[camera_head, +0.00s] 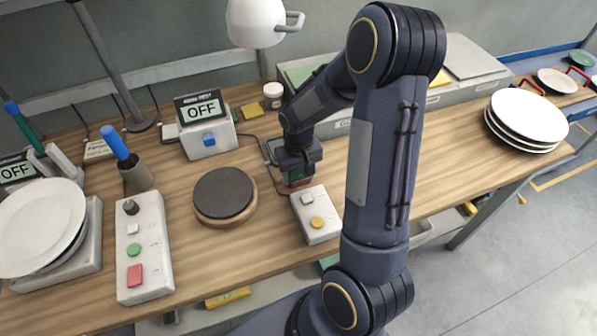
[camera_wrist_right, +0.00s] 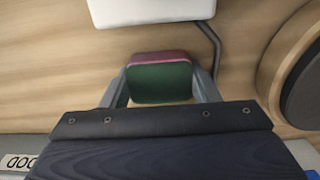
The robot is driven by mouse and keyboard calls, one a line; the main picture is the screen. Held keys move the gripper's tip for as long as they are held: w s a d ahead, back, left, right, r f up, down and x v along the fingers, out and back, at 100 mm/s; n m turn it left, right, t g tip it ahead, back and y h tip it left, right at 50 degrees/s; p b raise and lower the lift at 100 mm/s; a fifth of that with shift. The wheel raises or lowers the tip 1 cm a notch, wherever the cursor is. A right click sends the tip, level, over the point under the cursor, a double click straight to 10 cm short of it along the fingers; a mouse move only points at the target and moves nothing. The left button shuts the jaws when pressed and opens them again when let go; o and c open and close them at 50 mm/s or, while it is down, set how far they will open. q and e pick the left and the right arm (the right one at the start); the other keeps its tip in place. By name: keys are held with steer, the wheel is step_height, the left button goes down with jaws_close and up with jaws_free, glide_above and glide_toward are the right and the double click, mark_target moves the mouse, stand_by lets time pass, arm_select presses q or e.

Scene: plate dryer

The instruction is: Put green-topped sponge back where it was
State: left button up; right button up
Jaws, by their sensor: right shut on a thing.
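The green-topped sponge (camera_wrist_right: 160,82) has a dark green top and a pink lower part. In the right wrist view it sits between the two grey fingers of my right gripper (camera_wrist_right: 160,92), which is shut on it. In the head view my right gripper (camera_head: 297,170) points down close to the table, behind the small box with white and yellow buttons. Only a little of the sponge shows there under the fingers. I cannot tell whether it touches the table. My left gripper is not in view.
The small button box (camera_head: 315,214) stands just in front of the gripper. A dark round disc (camera_head: 224,193) lies to its left. A white device with an OFF display (camera_head: 208,139) stands behind. Stacked plates (camera_head: 528,116) are at the right. A cable runs near the gripper.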

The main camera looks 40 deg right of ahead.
mark_target(299, 172)
steer(key=shift+f, duration=0.1)
steer(key=o, duration=1)
steer(key=shift+w+r, duration=0.1)
steer(key=shift+r, duration=0.6)
step_height(299, 172, up, 10)
steer(key=r, duration=0.1)
steer(key=s+a+r+t+y, duration=0.1)
steer(key=s+a+r+t, duration=0.1)
steer(key=s+a, duration=0.2)
steer(key=s+a+r+n+t+y, duration=0.1)
steer(key=s+a, duration=0.3)
steer(key=s, duration=0.3)
steer(key=s+a+r+n+t+y, duration=0.1)
steer(key=s+a+r+t, duration=0.1)
steer(key=s+a, duration=0.3)
steer(key=shift+s+r+t+y, duration=0.25)
steer(key=shift+r+t+y, duration=0.05)
steer(key=shift+r+y, duration=0.1)
